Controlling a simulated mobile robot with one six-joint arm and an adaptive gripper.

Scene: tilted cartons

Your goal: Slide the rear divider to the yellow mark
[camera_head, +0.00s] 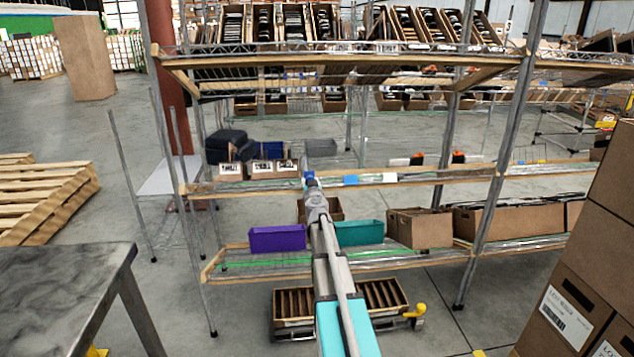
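My arm reaches forward from the bottom of the picture to a wire shelf rack. My gripper (309,177) is at the front edge of the middle shelf (420,176), seen from behind and small; its fingers cannot be made out. A brown carton (334,208) is partly hidden behind my arm, below the gripper. A brown box with upright slats (290,304) sits low under the rack, partly covered by my arm; I cannot tell whether one slat is the rear divider. A yellow piece (416,310) is at that box's right end. I cannot make out a distinct yellow mark on a shelf.
A purple bin (277,238), a teal bin (359,232) and a brown carton (420,228) stand on the lower shelf. Tilted cartons (405,22) fill the top shelf. A metal table (60,290) is at left, stacked cartons (600,230) at right. Floor between is mostly clear.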

